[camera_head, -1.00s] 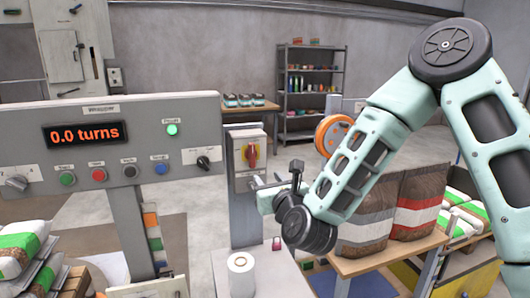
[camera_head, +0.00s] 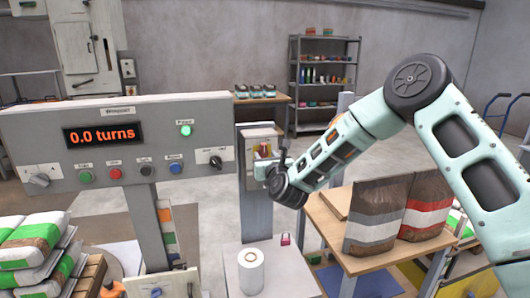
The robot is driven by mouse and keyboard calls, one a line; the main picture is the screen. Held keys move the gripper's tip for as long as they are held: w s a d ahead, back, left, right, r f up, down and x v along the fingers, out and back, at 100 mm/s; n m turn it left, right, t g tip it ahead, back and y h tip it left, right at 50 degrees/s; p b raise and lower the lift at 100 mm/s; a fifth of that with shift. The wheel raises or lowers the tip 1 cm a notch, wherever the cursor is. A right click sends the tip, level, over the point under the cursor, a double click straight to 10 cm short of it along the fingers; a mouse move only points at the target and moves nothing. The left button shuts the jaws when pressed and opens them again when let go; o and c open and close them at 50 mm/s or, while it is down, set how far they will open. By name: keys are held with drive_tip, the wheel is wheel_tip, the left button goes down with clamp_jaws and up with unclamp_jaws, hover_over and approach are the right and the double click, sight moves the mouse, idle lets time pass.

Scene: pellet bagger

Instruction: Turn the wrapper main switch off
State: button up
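The main switch (camera_head: 264,150), a red handle on a yellow plate, is on the front of a grey box (camera_head: 250,138) on a post right of the control panel. Its lower part is hidden by my gripper, and I cannot tell the handle's angle. My gripper (camera_head: 262,170) is at the lower front of the box, close to the switch. Its fingers are small and partly hidden by the wrist, so I cannot tell whether they are open, shut or touching the handle.
The control panel (camera_head: 215,106) reads "0.0 turns" and has a lit green lamp (camera_head: 186,130), buttons and knobs. Below the box, a white roll (camera_head: 251,272) and a red padlock (camera_head: 285,239) are on a pale surface. Bags (camera_head: 377,217) stand on a wooden table at right.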

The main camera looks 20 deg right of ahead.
drive_tip(key=shift+w, duration=0.7)
drive_tip(key=c, duration=0.6)
